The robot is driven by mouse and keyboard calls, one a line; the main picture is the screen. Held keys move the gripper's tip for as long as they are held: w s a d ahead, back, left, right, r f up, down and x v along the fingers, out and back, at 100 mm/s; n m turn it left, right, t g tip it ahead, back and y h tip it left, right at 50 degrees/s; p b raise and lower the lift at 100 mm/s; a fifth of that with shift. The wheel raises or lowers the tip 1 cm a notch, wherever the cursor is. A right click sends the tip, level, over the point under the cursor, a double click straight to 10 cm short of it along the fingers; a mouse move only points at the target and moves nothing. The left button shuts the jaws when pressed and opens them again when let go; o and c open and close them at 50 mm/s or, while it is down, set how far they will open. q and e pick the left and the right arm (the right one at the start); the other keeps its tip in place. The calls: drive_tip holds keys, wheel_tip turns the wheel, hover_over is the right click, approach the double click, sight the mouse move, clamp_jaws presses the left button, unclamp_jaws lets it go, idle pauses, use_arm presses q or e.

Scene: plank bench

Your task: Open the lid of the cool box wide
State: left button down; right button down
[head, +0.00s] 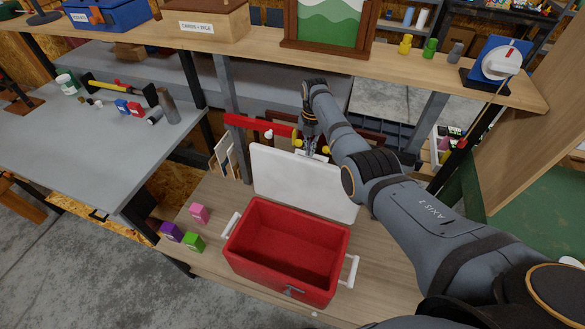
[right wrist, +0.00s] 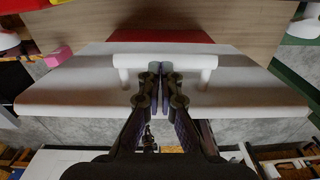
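The red cool box (head: 262,277) stands on the low plank bench with its empty inside showing. Its white lid (head: 295,182) is raised along the back edge, standing steeply up. My right gripper (head: 311,150) is at the top edge of the lid, on its far side. In the right wrist view the lid (right wrist: 75,88) carries a white bar handle (right wrist: 190,62). The fingertips of my right gripper (right wrist: 160,70) are together at the middle of the bar, between its two posts. I see nothing clamped between them; contact is unclear. My left gripper is out of view.
Pink (head: 199,212), purple (head: 171,232) and green (head: 194,242) blocks lie left of the box. Behind the lid are a red level (head: 258,125) and frames. A grey table (head: 95,140) stands left, and a higher shelf (head: 260,48) runs behind.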

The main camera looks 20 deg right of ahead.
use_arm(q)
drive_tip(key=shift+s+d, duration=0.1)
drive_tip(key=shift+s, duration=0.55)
use_arm(e)
wheel_tip(320, 180, up, 8)
drive_tip(key=s, duration=0.1)
drive_tip(key=shift+f, duration=0.15)
idle(0.6)
